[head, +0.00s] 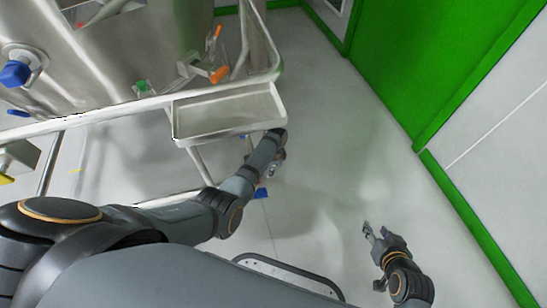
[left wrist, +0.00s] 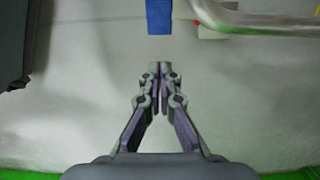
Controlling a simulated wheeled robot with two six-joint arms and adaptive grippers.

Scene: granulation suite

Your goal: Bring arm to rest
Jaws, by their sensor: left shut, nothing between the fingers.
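My left arm reaches forward in the head view, its wrist close to the right end of a metal tray (head: 228,112); I cannot tell whether they touch. My left gripper (head: 274,172) is partly hidden and small there. In the left wrist view my left gripper (left wrist: 160,68) is shut, with its fingertips together and nothing between them. My right gripper (head: 373,229) is at the lower right of the head view, over bare floor. It appears empty, but its fingers are too small to tell open from shut.
A steel vessel (head: 150,50) with a metal rail (head: 120,107) stands at the upper left. A blue piece (left wrist: 159,17) lies ahead of the left fingertips, beside a metal tube (left wrist: 260,21). A green door (head: 430,50) is at the right. The floor (head: 340,140) between is clear.

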